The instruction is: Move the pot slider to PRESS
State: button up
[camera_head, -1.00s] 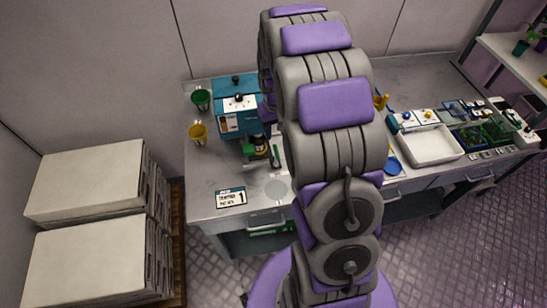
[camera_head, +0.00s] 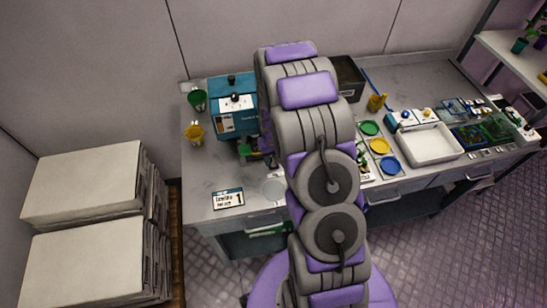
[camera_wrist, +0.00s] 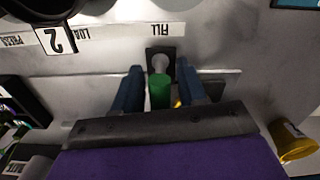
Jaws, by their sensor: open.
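In the wrist view, the pot slider appears as a dark square plate with a round pale knob (camera_wrist: 160,62) and an upright green handle (camera_wrist: 160,92) in front of it. It sits at the upside-down FILL label; the LOAD and PRESS labels (camera_wrist: 12,40) lie to the left. My gripper (camera_wrist: 160,85) is open, with one blue finger on each side of the green handle. I cannot tell whether either finger touches it. In the head view, the teal machine (camera_head: 229,123) stands left of my arm, which hides most of the slider area.
A green cup (camera_head: 198,100) and a yellow cup (camera_head: 194,133) stand left of the machine. A number 1 card (camera_head: 228,198) lies on the front of the bench. Colored discs (camera_head: 379,146), a white tray (camera_head: 430,145) and a dark box (camera_head: 348,78) are right of my arm.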

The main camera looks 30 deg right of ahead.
jog(key=shift+c, duration=0.2)
grip_shut()
dwell(0.4)
